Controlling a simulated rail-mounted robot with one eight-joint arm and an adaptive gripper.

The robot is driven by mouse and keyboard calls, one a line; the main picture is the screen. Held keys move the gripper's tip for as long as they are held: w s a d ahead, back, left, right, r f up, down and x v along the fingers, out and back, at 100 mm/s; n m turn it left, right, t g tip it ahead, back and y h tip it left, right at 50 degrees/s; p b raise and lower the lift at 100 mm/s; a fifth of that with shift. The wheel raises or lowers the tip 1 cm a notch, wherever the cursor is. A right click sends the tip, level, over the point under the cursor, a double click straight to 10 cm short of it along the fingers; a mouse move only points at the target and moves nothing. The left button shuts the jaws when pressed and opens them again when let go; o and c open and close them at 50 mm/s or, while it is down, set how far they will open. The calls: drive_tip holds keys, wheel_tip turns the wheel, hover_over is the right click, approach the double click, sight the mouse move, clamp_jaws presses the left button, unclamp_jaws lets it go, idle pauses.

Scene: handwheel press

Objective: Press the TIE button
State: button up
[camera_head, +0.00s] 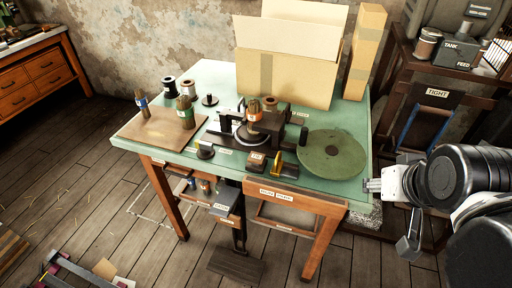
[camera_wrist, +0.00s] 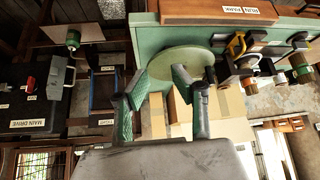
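The green table (camera_head: 222,78) carries a small dark press-like machine (camera_head: 262,128) with several small labels. I cannot read the word TIE on any of them. A short black round knob (camera_head: 205,150) and a brown-topped black block (camera_head: 256,161) with a pale label sit at its front; either could be a button. In the wrist view the picture is turned over, and the machine (camera_wrist: 243,62) is at the upper right. My gripper (camera_wrist: 158,76) is open and empty, with its green-padded fingers apart. In the head view it is right of the table, clear of the machine.
A green round disc (camera_head: 331,154) lies on the table's right side, between machine and gripper. A large open cardboard box (camera_head: 290,75) stands behind. A shelf (camera_head: 440,80) with a tank box stands at far right.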

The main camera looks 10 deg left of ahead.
clamp_jaws()
idle(1.1)
